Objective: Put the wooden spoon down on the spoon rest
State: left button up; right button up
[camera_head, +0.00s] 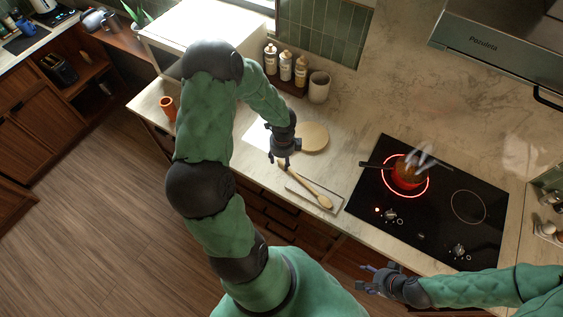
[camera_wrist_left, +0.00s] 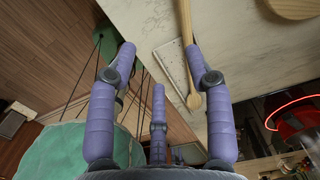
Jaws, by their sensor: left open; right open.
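The wooden spoon (camera_head: 308,187) lies slantwise with its bowl end over the rectangular pale spoon rest (camera_head: 331,194) near the counter's front edge. Its handle reaches back past the rest to below my left gripper (camera_head: 282,161). The left gripper is open, just above the handle's end. In the left wrist view the spoon's handle (camera_wrist_left: 187,28) runs beside and behind the right-hand finger, outside the space between the fingers. The rest (camera_wrist_left: 170,64) shows beside the spoon there. My right gripper (camera_head: 376,281) is open and empty at the lower right, in front of the counter.
A black cooktop (camera_head: 437,226) with a glowing red ring and a steaming pot (camera_head: 407,171) stands right of the rest. A round wooden board (camera_head: 314,137) lies behind the left gripper. Bottles (camera_head: 285,67) and a beige crock (camera_head: 319,87) stand at the back.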

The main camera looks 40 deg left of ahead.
pick_arm(q)
notch_tip(320, 180, up, 9)
jog(key=shift+d, duration=0.15)
dwell(0.8)
